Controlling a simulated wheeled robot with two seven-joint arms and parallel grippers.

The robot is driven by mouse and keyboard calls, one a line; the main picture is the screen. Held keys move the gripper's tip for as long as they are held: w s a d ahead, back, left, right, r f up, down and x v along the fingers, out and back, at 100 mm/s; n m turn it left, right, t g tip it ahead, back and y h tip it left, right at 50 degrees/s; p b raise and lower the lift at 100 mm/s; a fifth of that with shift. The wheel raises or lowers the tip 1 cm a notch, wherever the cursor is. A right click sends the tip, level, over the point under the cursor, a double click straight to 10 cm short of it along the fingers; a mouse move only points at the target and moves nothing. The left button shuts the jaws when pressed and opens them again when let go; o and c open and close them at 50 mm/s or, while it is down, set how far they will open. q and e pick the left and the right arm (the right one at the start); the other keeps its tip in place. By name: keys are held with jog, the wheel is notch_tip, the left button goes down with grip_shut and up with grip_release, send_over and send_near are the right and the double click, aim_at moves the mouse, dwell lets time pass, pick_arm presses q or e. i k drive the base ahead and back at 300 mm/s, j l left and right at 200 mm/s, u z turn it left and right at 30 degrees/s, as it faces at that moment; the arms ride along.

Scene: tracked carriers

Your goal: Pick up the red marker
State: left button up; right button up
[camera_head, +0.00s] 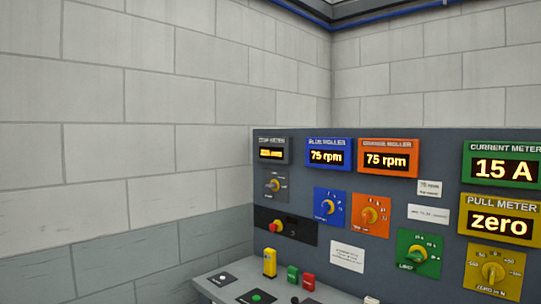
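A taller yellow piece (269,262) stands further left and a little behind. Neither of my grippers is in view, so nothing of their state shows.
The grey panel (265,179) rises behind the ledge with displays, such as the orange 75 rpm display (386,159), and several yellow knobs. A red-tipped yellow switch (276,227) sits on a black strip. Block walls (150,100) enclose the left and back.

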aim_at(309, 279)
jog(key=z, duration=0.5)
jog(key=i+j+z, duration=0.1)
jog(key=j+z, duration=0.15)
jog(key=z, duration=0.15)
jog(key=j+z, duration=0.35)
jog(key=i+j+z, duration=0.1)
jog(key=z, duration=0.3)
jog(key=j+z, duration=0.15)
jog(key=j, duration=0.7)
jog(key=k+j+z, duration=0.1)
jog(key=j, duration=0.7)
